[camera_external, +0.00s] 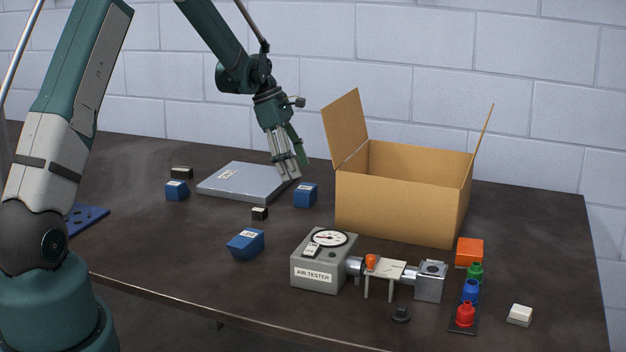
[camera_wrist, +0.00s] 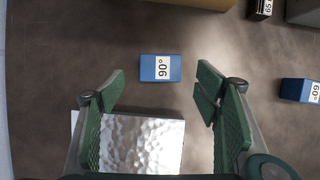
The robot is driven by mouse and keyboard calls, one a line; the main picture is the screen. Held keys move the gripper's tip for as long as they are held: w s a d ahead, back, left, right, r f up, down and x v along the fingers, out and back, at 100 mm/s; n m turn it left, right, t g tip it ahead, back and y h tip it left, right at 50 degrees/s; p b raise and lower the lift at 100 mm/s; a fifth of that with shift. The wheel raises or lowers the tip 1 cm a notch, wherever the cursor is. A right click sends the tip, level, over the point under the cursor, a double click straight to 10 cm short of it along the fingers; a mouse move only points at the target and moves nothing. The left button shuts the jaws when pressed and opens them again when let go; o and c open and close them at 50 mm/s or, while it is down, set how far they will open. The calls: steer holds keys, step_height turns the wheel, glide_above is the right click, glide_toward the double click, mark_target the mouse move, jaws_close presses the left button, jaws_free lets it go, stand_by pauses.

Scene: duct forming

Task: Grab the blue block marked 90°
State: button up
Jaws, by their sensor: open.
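The blue block marked 90° (camera_wrist: 147,68) lies on the dark table just beyond my fingertips in the wrist view, between their two lines. It appears to be the blue block (camera_external: 306,196) at the right end of the metal plate in the external view. My gripper (camera_external: 288,176) points down over the plate's right edge, just left of and above that block. In the wrist view my gripper (camera_wrist: 163,84) is open and empty, with its fingers wide apart. It does not touch the block.
The silver plate (camera_wrist: 140,146) lies below my gripper. Another blue block (camera_wrist: 294,90) is to the right. In the external view, more blue blocks (camera_external: 177,191) (camera_external: 245,244) and a small black block (camera_external: 260,213) lie around. An open cardboard box (camera_external: 395,205) and air tester (camera_external: 318,270) stand right.

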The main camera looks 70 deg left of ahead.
mark_target(305, 187)
steer(key=shift+x, duration=1.25)
steer(key=shift+f, duration=0.1)
steer(key=shift+b+x, duration=0.35)
steer(key=shift+x, duration=2.2)
steer(key=shift+c, duration=0.5)
steer(key=c, duration=1)
